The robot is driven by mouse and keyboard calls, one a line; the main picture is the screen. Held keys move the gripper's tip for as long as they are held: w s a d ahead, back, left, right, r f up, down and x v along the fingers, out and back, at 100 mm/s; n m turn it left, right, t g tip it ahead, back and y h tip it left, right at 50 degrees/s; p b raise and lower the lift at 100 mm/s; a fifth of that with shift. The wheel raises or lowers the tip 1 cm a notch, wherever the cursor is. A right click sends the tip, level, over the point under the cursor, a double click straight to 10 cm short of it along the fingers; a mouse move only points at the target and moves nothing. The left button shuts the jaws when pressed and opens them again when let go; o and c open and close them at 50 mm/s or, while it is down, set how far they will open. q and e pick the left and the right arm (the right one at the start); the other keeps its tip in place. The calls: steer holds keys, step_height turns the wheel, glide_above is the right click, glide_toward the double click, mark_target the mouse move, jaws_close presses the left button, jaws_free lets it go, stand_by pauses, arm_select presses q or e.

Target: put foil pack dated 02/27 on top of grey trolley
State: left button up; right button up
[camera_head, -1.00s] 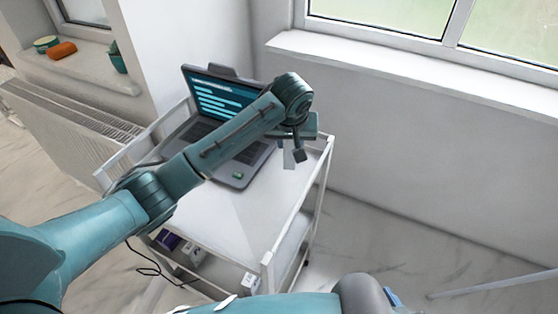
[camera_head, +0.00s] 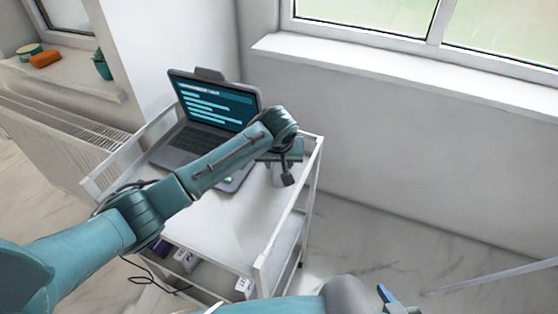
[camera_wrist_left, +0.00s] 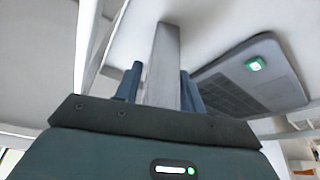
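The grey trolley (camera_head: 232,220) is a pale wheeled cart with rails around its top. My left gripper (camera_head: 284,176) is above the top's right side, near the far right corner. In the left wrist view its two blue fingers (camera_wrist_left: 160,88) close on a flat silver-grey pack (camera_wrist_left: 163,52). The pack also shows below the gripper in the head view (camera_head: 277,178). No date can be read on it, and I cannot tell whether it touches the trolley top.
An open laptop (camera_head: 213,104) takes up the back left of the trolley top; a small green-lit item (camera_wrist_left: 255,64) lies on it. The top's front part is clear. Small boxes (camera_head: 186,260) sit on a lower shelf. A window sill (camera_head: 400,75) and wall stand behind.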

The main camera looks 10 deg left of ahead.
arm_select(q)
steer(key=shift+o, duration=1.2)
steer(key=shift+r, duration=0.1)
steer(key=a+p+v, duration=0.1)
steer(key=v, duration=1.1)
steer(key=shift+d, duration=0.45)
